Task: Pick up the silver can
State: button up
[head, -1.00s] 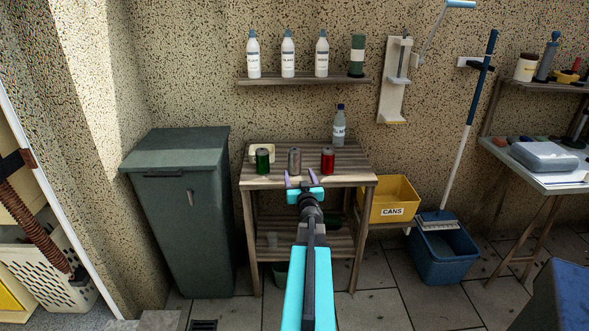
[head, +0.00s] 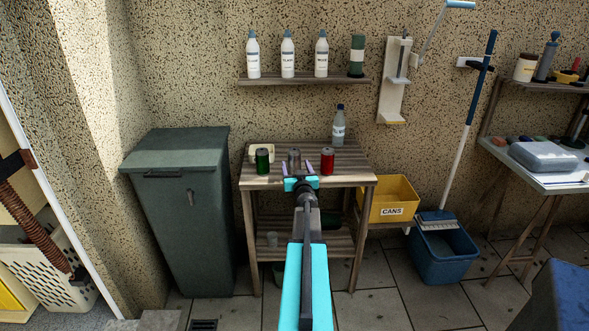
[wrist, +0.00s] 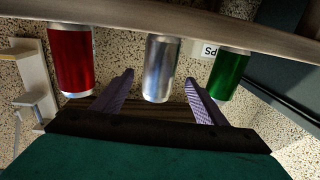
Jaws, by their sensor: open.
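The silver can (head: 294,155) stands upright on the wooden table (head: 345,178), between a green can (head: 262,161) and a red can (head: 327,161). My gripper (head: 297,172) is open just in front of the silver can and partly hides its lower part. In the wrist view, which is upside down, the silver can (wrist: 161,68) lies in line with the gap between my two purple fingers (wrist: 158,92). The red can (wrist: 71,60) is left of the fingers and the green can (wrist: 229,74) is right of them. I cannot tell whether the fingertips reach past the can's near side.
A clear bottle (head: 339,127) stands at the table's back. A yellow bin marked CANS (head: 390,202) is right of the table, and a dark green bin (head: 188,215) is on the left. A shelf (head: 302,81) with bottles hangs above.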

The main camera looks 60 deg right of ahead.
aim_at(295, 163)
dwell(0.4)
jog(key=shift+p+x, duration=0.35)
jog(key=shift+x, duration=2.3)
jog(key=shift+s+f, duration=0.1)
jog(key=c, duration=1.1)
notch_tip(295, 163, up, 10)
jog(key=p, duration=0.3)
